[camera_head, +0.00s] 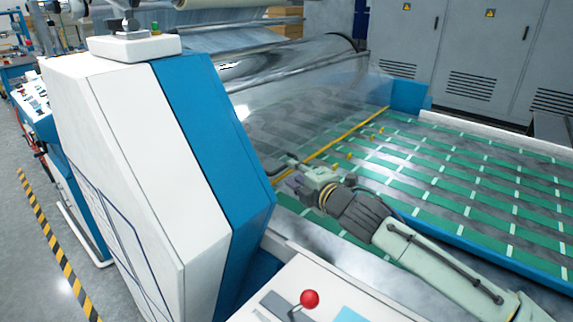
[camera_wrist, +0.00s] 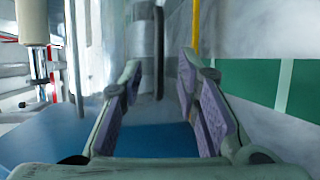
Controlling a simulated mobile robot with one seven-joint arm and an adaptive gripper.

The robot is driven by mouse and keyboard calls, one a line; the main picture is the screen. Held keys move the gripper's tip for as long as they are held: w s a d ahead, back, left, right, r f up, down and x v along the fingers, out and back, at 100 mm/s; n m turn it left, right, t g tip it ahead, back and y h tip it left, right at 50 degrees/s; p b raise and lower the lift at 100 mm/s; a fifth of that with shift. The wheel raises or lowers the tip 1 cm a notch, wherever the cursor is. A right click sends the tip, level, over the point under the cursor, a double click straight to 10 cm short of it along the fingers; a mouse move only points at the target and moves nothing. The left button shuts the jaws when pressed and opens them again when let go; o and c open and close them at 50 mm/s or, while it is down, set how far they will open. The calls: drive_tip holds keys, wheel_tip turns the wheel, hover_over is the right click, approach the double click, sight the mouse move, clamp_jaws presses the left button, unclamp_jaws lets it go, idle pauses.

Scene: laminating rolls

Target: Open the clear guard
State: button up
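The clear guard (camera_head: 290,120) is a curved see-through panel across the machine, with a yellow strip (camera_head: 335,145) along its lower edge. It appears down, close over the green-belted bed. A dark bar-like handle (camera_head: 283,163) sticks out near its near lower end. My gripper (camera_head: 298,180) is beside this handle. In the wrist view my gripper (camera_wrist: 162,72) has its purple-padded fingers spread apart. The dark handle (camera_wrist: 158,60) shows between and beyond the fingertips, with the yellow strip (camera_wrist: 196,25) just right of it. I cannot tell whether a finger touches the handle.
A white and blue machine housing (camera_head: 195,130) stands left of my gripper. A panel with a red-knobbed lever (camera_head: 310,299) is in front. The green-belted bed (camera_head: 450,185) extends right. Grey cabinets (camera_head: 470,60) stand behind.

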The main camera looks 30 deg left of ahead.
sight(286, 167)
drive_tip(key=p+x, duration=0.1)
drive_tip(key=x, duration=0.4)
drive_tip(key=shift+c, duration=0.6)
clamp_jaws()
drive_tip(key=shift+w, duration=0.1)
